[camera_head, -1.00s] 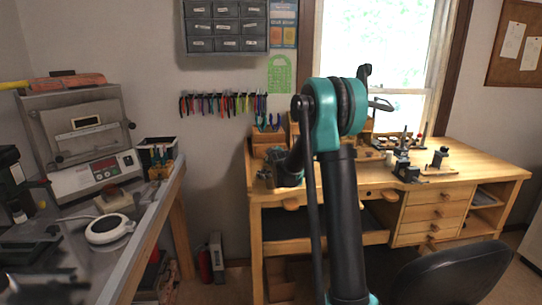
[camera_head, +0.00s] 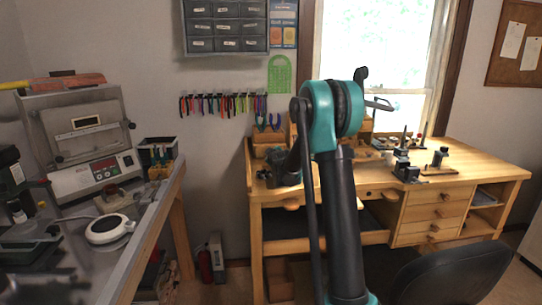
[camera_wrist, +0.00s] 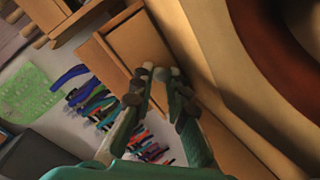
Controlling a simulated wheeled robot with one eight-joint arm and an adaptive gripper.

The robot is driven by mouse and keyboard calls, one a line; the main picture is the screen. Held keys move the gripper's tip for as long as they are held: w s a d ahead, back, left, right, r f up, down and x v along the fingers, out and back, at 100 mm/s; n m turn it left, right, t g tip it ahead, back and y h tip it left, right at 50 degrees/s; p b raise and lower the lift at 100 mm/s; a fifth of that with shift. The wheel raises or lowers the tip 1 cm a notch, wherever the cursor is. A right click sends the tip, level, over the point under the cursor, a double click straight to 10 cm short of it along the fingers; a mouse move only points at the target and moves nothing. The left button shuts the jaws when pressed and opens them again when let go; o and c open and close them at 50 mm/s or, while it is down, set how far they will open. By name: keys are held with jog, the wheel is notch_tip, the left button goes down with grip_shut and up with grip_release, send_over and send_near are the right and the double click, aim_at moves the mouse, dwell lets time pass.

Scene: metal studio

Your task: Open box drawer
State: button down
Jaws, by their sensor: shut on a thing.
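A small wooden box (camera_head: 268,137) stands at the left back of the wooden workbench, partly hidden behind my arm in the head view. In the wrist view, a wooden drawer box (camera_wrist: 135,42) appears tilted just beyond my fingertips. My gripper (camera_wrist: 156,76) is shut on what looks like the drawer's small knob, which the fingertips mostly cover. I cannot tell how far the drawer is out. In the head view, my gripper's fingers are hard to make out among the dark wrist parts.
The workbench (camera_head: 460,184) has small tools on its right half. A row of pliers (camera_head: 222,104) hangs on the wall behind. A grey drawer cabinet (camera_head: 226,27) is above. A black chair (camera_head: 450,272) stands in front. A metal table (camera_head: 155,215) is at left.

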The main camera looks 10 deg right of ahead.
jog(key=shift+s, duration=0.1)
jog(key=s, duration=0.9)
jog(key=shift+s, duration=0.3)
jog(key=c, duration=1.5)
grip_release()
